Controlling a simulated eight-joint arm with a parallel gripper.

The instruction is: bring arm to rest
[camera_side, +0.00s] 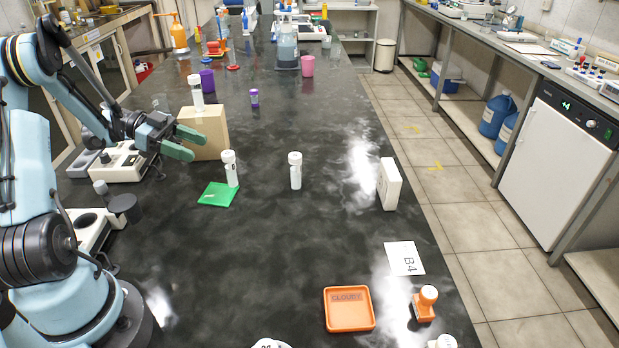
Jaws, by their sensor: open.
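My gripper (186,145) has green fingertips that stand apart, with nothing between them. It hangs above the left side of the dark bench (260,240), in front of a tan box (213,128). A white capped vial (197,93) appears on top of the box, just behind the gripper. A second white capped vial (231,170) stands upright at the green mat (214,194), to the right of and nearer than the gripper. A third white capped vial (295,171) stands upright on the bare bench.
A white box (389,184) stands near the bench's right edge. An orange tray marked CLOUDY (349,309), an orange stand (424,304) and a B4 card (404,258) lie at front right. White devices (122,162) sit at left. The front middle is clear.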

